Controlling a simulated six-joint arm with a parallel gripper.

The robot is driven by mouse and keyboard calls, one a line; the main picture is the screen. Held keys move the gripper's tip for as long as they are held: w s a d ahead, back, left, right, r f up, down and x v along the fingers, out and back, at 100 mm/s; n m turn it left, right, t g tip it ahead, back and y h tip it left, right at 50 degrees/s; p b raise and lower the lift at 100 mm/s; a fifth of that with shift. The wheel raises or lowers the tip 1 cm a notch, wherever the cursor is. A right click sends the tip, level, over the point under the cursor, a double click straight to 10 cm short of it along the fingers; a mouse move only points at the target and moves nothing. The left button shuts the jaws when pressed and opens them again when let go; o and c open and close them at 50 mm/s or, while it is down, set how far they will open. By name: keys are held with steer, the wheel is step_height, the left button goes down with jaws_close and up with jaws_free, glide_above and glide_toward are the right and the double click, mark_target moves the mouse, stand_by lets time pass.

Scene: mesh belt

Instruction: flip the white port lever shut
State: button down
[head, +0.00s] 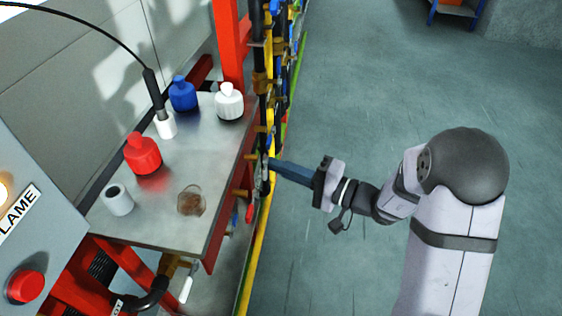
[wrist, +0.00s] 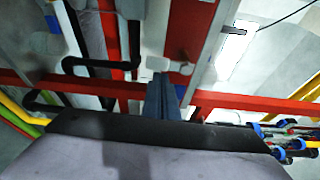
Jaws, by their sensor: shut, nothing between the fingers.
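A white lever (head: 186,289) hangs tilted below a brass fitting (head: 172,266) under the table's front edge in the head view. My gripper (head: 270,163) is well up and to the right of it, at the table's right edge. Its blue fingers are shut and empty. The fingertips are close to a small pale part (head: 264,170) among the brass fittings there; I cannot tell whether it is a lever or whether they touch. In the wrist view the shut fingers (wrist: 163,88) point up toward red and white frame parts; I cannot identify the white lever there.
The metal table (head: 165,215) carries red (head: 142,154), blue (head: 183,94) and white (head: 229,101) bottles, a white cup (head: 118,200) and a glass dish (head: 191,201). A red lever (head: 250,212) and yellow pipe (head: 258,240) are near my gripper. Open floor lies right.

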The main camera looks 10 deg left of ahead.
steer(key=shift+s+m+h+p, duration=0.35)
steer(key=shift+m+p, duration=0.15)
steer(key=shift+m, duration=0.4)
stand_by(0.3)
steer(key=m+p, duration=0.1)
steer(key=s+m+g+p, duration=0.1)
steer(key=m+p, duration=0.1)
steer(key=s+m+g+h+p, duration=0.1)
steer(key=m, duration=0.1)
steer(key=shift+r+p, duration=0.2)
steer(key=shift+p, duration=0.1)
steer(key=m+g+p, duration=0.1)
steer(key=m+p, duration=0.1)
steer(key=s+r+m+g+p, duration=0.1)
steer(key=m+p, duration=0.1)
steer(key=p, duration=0.1)
steer(key=s+m+g+h+p, duration=0.1)
steer(key=m+p, duration=0.1)
steer(key=p, duration=0.1)
steer(key=shift+s+r+g, duration=0.2)
steer(key=shift+r+g, duration=0.1)
steer(key=shift+r, duration=0.1)
stand_by(0.4)
